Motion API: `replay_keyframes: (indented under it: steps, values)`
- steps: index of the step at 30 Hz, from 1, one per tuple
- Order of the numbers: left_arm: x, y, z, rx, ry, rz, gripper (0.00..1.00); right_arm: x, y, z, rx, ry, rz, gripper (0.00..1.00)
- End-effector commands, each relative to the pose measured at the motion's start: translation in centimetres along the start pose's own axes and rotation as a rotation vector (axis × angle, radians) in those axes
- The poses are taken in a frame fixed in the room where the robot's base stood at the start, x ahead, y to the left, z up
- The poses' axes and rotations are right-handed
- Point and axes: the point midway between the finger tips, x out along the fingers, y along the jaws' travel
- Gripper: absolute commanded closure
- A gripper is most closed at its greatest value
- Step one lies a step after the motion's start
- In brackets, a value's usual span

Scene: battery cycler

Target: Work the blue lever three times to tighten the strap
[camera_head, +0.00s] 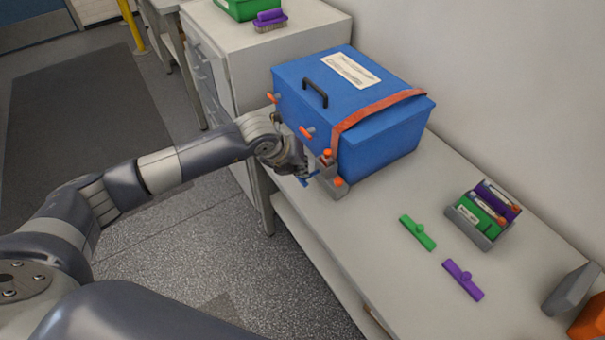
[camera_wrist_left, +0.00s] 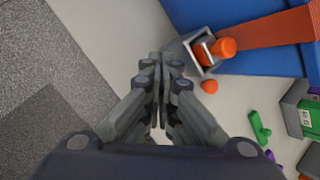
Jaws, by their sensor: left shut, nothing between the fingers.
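A blue box (camera_head: 374,140) with a black handle stands on the bench, with an orange-red strap (camera_head: 376,108) around it. The strap also shows in the left wrist view (camera_wrist_left: 275,35). A grey ratchet (camera_head: 332,176) with orange parts sits at the box's near lower corner; it also shows in the left wrist view (camera_wrist_left: 196,50). The blue lever (camera_head: 309,178) sticks out left of the ratchet, partly hidden by my gripper. My left gripper (camera_head: 301,172) is shut and empty, right by the lever; I cannot tell whether they touch. The wrist view shows its fingers together (camera_wrist_left: 160,62) beside the ratchet.
A green tool (camera_head: 418,233) and a purple tool (camera_head: 462,280) lie on the bench (camera_head: 385,225), near a grey tray (camera_head: 479,231) of green and purple items. A purple brush (camera_head: 270,20) is on the cabinet behind. The wall borders the bench on the right.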

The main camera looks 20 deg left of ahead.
Motion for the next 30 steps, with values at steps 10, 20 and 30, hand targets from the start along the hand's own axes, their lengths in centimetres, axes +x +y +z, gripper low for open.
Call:
replay_keyframes:
  steps: [10,20,30]
  values:
    - [0.4,0.3,-0.37,0.0,0.003,0.001,1.0,0.43,0.0,0.02,0.0,0.0,0.0,1.0]
    - [0.68,0.51,-0.58,0.0,0.003,0.002,1.0,0.76,0.01,0.04,0.0,0.0,0.0,1.0]
    - [0.69,0.54,-0.61,0.0,0.003,0.002,1.0,0.78,0.03,0.04,0.0,0.0,0.001,1.0]
